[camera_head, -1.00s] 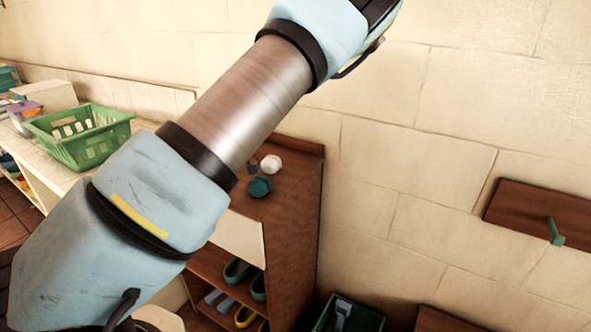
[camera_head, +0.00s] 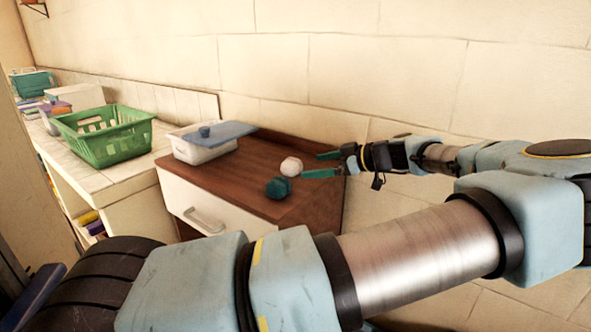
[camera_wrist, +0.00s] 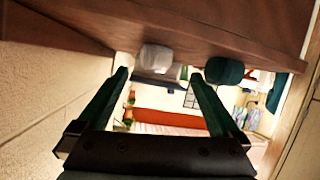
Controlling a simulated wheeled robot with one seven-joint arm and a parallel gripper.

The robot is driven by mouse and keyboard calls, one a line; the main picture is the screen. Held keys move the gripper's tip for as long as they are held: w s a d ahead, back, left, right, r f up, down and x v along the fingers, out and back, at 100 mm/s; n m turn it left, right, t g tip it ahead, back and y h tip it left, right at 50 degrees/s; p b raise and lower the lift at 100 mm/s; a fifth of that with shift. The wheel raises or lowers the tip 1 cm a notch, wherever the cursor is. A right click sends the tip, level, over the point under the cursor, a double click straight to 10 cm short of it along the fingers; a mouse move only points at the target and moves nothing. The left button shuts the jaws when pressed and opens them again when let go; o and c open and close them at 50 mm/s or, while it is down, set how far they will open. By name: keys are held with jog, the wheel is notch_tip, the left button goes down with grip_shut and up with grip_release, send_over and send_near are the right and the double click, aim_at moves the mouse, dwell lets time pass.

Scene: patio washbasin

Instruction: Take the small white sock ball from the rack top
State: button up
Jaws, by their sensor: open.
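The small white sock ball (camera_head: 291,166) lies on the brown rack top (camera_head: 240,187), near its right end. In the wrist view the white ball (camera_wrist: 155,58) shows beyond my fingertips, between their lines and above them in the picture. My gripper (camera_head: 312,165) is open and empty, its green fingers pointing left at the ball from close on its right. The fingers also show spread in the wrist view (camera_wrist: 160,78). A teal sock ball (camera_head: 278,187) lies just in front of the white one and appears right of it in the wrist view (camera_wrist: 224,71).
A white box with a blue lid (camera_head: 208,140) stands at the rack's left back. A green basket (camera_head: 105,137) stands on the tiled counter at left. The wall (camera_head: 400,70) runs close behind the rack. The rack top's left front is clear.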

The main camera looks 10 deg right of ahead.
aim_at(297, 164)
jog(key=x, duration=0.2)
jog(key=shift+w+a+f+p, duration=0.1)
jog(key=shift+w+a+p, duration=0.2)
jog(key=shift+p, duration=0.05)
jog(key=p+x, duration=0.2)
jog(key=x, duration=0.1)
jog(key=p+x, duration=0.1)
jog(key=shift+w+a, duration=0.15)
jog(key=shift+w, duration=0.4)
jog(key=shift+w+a, duration=0.15)
jog(key=shift+w, duration=0.05)
jog(key=shift+c, duration=0.2)
jog(key=c, duration=1.3)
jog(key=shift+c, duration=0.2)
